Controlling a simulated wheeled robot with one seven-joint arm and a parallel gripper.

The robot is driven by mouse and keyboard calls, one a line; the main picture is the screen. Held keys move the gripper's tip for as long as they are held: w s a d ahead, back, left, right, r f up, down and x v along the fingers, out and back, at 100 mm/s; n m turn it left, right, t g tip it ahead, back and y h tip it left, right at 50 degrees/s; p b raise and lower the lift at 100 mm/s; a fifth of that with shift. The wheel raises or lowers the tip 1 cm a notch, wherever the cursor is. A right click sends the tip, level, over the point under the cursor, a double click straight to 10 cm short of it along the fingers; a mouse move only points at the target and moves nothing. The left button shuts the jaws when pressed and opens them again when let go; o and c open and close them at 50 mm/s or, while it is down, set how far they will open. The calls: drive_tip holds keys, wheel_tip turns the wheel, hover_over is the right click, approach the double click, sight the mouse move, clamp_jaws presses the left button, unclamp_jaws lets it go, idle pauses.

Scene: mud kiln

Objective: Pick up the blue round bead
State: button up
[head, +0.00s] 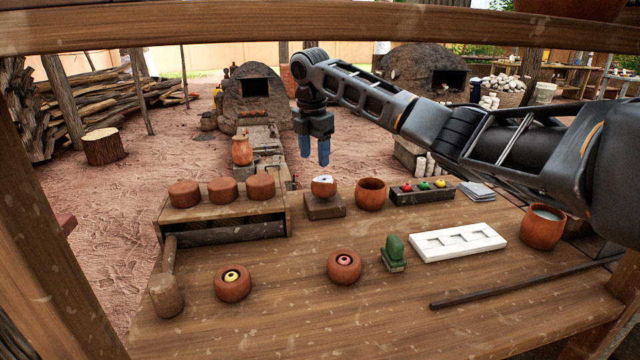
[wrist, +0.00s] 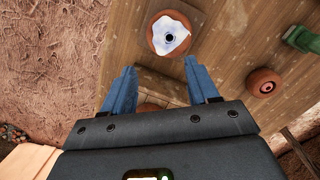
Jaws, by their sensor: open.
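A small dark round spot (wrist: 170,38) shows in the middle of a ragged bluish-white patch (wrist: 178,28) in the top of a clay bowl (wrist: 157,47) in the wrist view. I cannot tell surely whether it is the blue bead. In the head view this bowl (head: 323,190) stands on a wooden block (head: 325,208), and its pale top shows a tiny dark spot. My gripper (head: 315,161) points down with blue fingers, apart from and above the bowl. In the wrist view my gripper (wrist: 163,80) is open, with nothing held; the bowl lies beyond the fingertips.
An open clay pot (head: 370,194) and a dark tray (head: 408,197) with red, green and yellow balls stand right of the bowl. Clay pieces (head: 222,190) sit on a raised shelf to the left. Two bead pots (head: 232,288) (head: 344,274) and a green object (head: 393,252) stand nearer.

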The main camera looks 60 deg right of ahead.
sight(324, 180)
drive_tip(key=shift+s+d+g, duration=0.15)
drive_tip(key=shift+s+g, duration=0.15)
drive_tip(key=shift+s, duration=0.2)
drive_tip(key=shift+s+f, duration=0.1)
drive_tip(key=shift+f, duration=0.1)
drive_tip(key=shift+s+d+f, duration=0.1)
drive_tip(key=shift+d+f, duration=0.1)
drive_tip(key=shift+f, duration=1.05)
drive_tip(key=shift+s+d+f, duration=0.15)
drive_tip(key=shift+d+f, duration=0.1)
drive_tip(key=shift+f, duration=0.95)
drive_tip(key=shift+s+d+f, duration=0.1)
drive_tip(key=shift+d+f, duration=0.1)
drive_tip(key=shift+f, duration=1.05)
